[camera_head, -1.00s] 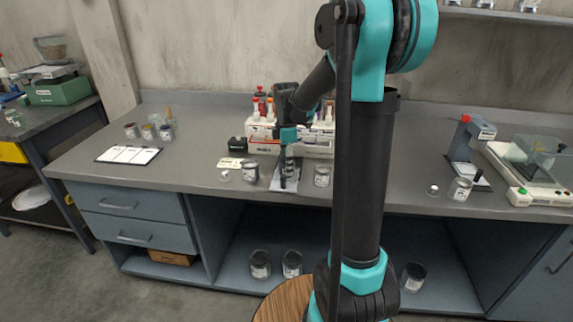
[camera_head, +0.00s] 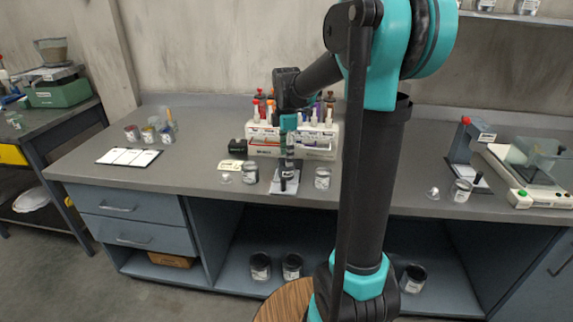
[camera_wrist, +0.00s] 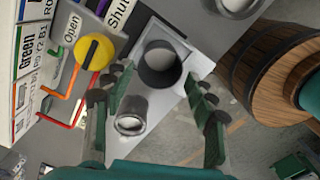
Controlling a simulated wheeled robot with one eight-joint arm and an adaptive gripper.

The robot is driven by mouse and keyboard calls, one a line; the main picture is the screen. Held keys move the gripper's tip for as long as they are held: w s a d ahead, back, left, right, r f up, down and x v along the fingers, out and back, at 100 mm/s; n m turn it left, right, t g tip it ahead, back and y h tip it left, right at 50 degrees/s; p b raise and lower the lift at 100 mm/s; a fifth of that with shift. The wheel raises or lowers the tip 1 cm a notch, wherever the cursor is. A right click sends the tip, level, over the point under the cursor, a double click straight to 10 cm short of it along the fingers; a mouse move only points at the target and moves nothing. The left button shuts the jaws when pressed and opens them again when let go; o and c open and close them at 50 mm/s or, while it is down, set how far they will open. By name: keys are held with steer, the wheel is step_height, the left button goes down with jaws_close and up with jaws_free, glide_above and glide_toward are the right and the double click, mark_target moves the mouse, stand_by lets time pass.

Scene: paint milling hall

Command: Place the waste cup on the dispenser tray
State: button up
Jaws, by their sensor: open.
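A pale metal tray (camera_head: 284,188) lies in front of the dispenser rack (camera_head: 263,139) on the bench. A dark, open-topped cup (camera_wrist: 160,64) stands upright on the tray (camera_wrist: 186,47) in the wrist view; I take it for the waste cup. In the head view it is small and partly covered by my gripper. My gripper (camera_head: 289,166) points down over the tray. In the wrist view its fingers (camera_wrist: 157,95) are spread, with the cup just beyond their tips. A smaller greyish cylinder (camera_wrist: 130,115) shows between the fingers; I cannot tell what it is.
A labelled jar (camera_head: 250,173) stands left of the tray and another jar (camera_head: 322,179) right of it. A yellow valve knob (camera_wrist: 95,52) is close beside my fingers.

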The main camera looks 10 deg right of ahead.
step_height(320, 180, up, 7)
steer(key=s+d+f+m, duration=0.1)
steer(key=s+f+m, duration=0.2)
steer(key=s+f+m+t, duration=0.1)
steer(key=s+f+m, duration=0.2)
steer(key=s+f, duration=0.1)
steer(key=s+d+f+m+t, duration=0.1)
steer(key=s+f+m, duration=0.2)
steer(key=shift+s+d+f+m, duration=0.3)
steer(key=shift+s, duration=0.1)
steer(key=s+d+f+m+t, duration=0.1)
steer(key=s+f+m+t, duration=0.1)
steer(key=s+f+m, duration=0.7)
steer(key=shift+s+d+f, duration=0.15)
steer(key=shift+s+d, duration=0.1)
steer(key=shift+s, duration=0.9)
